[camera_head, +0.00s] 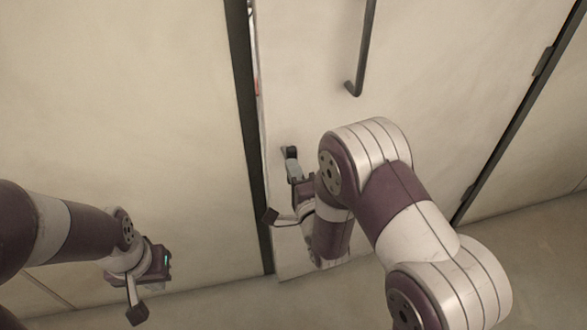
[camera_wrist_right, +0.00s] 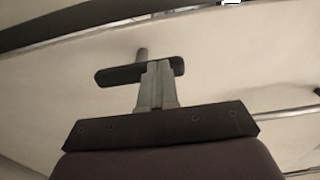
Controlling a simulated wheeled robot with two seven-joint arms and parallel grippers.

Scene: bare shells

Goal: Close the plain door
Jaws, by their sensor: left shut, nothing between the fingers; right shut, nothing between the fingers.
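The plain door (camera_head: 310,50) is a pale panel in the head view, with a dark bar handle (camera_head: 364,50) and hinges on its right side. A narrow gap shows between its left edge and the dark frame post (camera_head: 246,110), so it stands slightly ajar. My right gripper (camera_head: 291,153) is shut and empty, in front of the door's lower left part. In the right wrist view its fingers (camera_wrist_right: 157,72) are together, with a pale surface behind; whether they touch the door I cannot tell.
A pale wall (camera_head: 130,100) fills the left side. The floor (camera_head: 520,260) is bare at the lower right. My right arm covers part of the door. A short dark piece (camera_wrist_right: 112,76) lies by the right fingertips; I cannot tell what it is.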

